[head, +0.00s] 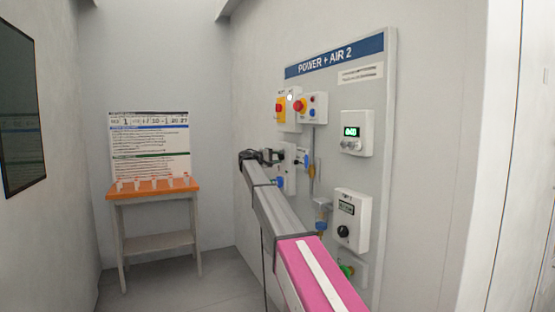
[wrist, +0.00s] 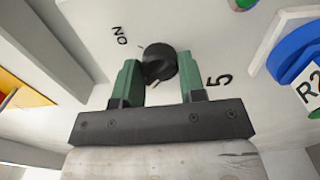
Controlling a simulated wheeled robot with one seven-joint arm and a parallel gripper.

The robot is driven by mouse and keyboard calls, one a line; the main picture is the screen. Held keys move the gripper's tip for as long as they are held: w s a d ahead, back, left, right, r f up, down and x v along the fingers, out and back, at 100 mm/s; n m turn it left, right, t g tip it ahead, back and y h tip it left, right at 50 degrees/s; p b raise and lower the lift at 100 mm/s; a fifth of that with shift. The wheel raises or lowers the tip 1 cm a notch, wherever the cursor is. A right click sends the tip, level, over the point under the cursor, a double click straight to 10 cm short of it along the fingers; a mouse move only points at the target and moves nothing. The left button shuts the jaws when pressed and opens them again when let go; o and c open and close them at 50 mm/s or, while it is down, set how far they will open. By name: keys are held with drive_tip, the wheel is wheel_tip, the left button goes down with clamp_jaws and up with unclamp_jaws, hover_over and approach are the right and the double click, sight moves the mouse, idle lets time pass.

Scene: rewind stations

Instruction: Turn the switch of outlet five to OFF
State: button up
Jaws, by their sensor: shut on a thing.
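The outlet five switch is a black round knob (wrist: 160,60) on a white plate (wrist: 205,30) in the wrist view. The plate carries the mark "ON" to the knob's upper left and a "5" to its lower right. My gripper's green fingers (wrist: 158,68) stand on either side of the knob and are shut on it. A small pale mark shows at the knob's lower edge; I cannot tell which position it points to. In the head view my gripper (head: 272,157) is at the left part of the panel, and the knob is hidden there.
The "POWER + AIR 2" panel (head: 375,110) carries red-and-yellow switches (head: 299,104), a green display box (head: 356,133) and a dial box (head: 350,220). A blue round part (wrist: 290,45) with an "R2" tag is right of the knob. An orange-topped table (head: 152,188) stands at the back left.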

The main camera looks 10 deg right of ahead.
drive_tip(key=o, duration=0.9)
drive_tip(key=shift+a, duration=0.15)
drive_tip(key=v, duration=1)
drive_tip(key=shift+s+a, duration=0.1)
drive_tip(key=shift+a, duration=0.2)
